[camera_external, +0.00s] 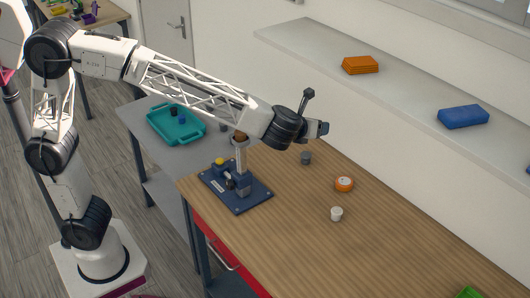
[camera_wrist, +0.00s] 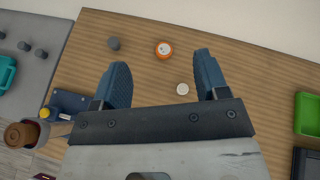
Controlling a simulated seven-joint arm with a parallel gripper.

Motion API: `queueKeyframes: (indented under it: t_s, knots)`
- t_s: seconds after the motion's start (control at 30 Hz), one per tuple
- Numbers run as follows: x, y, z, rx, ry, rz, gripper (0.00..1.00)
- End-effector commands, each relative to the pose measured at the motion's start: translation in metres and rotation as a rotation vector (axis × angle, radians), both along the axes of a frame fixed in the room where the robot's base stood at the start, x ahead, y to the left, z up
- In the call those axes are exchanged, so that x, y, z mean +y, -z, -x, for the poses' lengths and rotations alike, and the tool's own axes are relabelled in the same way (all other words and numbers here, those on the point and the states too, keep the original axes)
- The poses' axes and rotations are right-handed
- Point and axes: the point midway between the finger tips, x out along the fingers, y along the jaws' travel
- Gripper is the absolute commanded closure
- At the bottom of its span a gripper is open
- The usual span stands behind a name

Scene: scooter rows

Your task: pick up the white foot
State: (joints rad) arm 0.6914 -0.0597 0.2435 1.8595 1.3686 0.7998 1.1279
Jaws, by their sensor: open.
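The white foot (camera_external: 336,213) is a small pale cylinder standing on the wooden bench top, apart from other things. In the wrist view the white foot (camera_wrist: 183,89) shows as a small round disc between my fingers, closer to the right one. My gripper (camera_external: 318,128) is open and empty, raised well above the bench. In the external view it is above and slightly left of the foot. In the wrist view both blue fingers of my gripper (camera_wrist: 161,65) are spread wide.
An orange roll (camera_external: 344,184) and a grey foot (camera_external: 306,158) stand behind the white foot. A blue fixture (camera_external: 235,187) with a yellow knob is at the left bench edge. A teal tray (camera_external: 176,127) lies further left, a green bin (camera_wrist: 307,114) right.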

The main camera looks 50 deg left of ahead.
Motion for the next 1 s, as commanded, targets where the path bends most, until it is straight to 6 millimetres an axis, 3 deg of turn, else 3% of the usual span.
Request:
queueKeyframes:
  t_s: [0.2, 0.5, 0.77, 1.0]
  knots:
    - [-0.045, 0.008, -0.004, -0.018, 0.116, -0.105, 0.32]
    - [-0.086, 0.017, -0.006, -0.039, 0.223, -0.206, 0.32]
    - [-0.085, 0.063, -0.006, -0.038, 0.221, -0.207, 0.32]
    - [-0.084, 0.125, -0.006, -0.037, 0.221, -0.208, 0.32]
